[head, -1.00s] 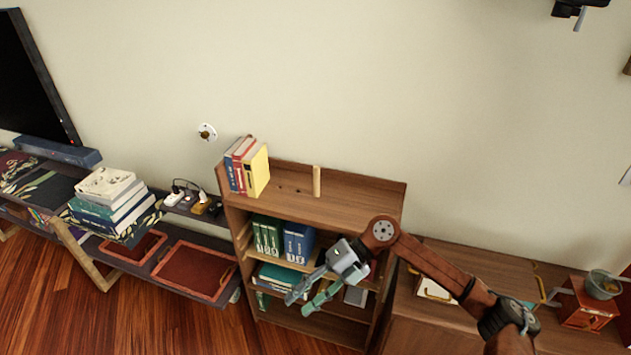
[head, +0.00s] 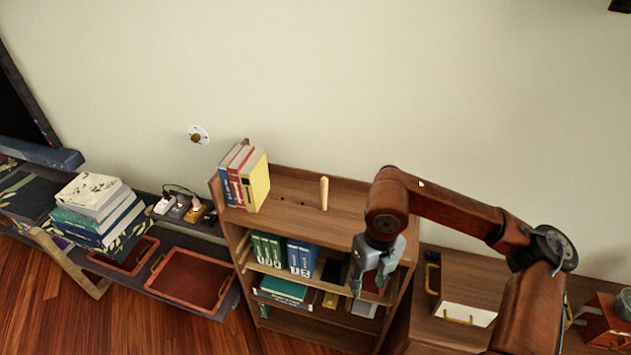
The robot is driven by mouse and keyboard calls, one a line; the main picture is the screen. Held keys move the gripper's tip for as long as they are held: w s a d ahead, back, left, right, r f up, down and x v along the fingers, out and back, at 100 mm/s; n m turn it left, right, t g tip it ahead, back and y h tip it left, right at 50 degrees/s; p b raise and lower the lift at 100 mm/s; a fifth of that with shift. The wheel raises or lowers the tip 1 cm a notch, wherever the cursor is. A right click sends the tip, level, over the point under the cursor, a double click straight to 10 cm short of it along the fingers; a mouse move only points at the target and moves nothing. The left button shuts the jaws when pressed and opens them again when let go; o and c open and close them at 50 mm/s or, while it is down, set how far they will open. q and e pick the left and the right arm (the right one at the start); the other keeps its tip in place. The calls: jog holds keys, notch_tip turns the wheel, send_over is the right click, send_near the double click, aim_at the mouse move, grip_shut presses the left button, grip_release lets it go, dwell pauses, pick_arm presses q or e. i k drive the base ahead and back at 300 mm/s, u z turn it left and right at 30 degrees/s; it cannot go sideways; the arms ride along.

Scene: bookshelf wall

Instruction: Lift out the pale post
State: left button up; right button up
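The pale post (head: 324,193) stands upright on the top board of the wooden bookshelf (head: 290,216), right of the upright books. Small dark holes (head: 287,200) show in the board to its left. My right gripper (head: 368,287) hangs pointing down in front of the bookshelf's right side, lower than the post and to its right, apart from it. Its fingers overlap in this view, so their opening is unclear. My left gripper is not in view.
Upright books (head: 255,180) stand at the top board's left end. A low bench (head: 220,238) with red trays and stacked books is at left. A cabinet (head: 470,270) stands right. The air above the post is clear.

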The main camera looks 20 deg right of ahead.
aim_at(325, 180)
jog(key=i, duration=1.35)
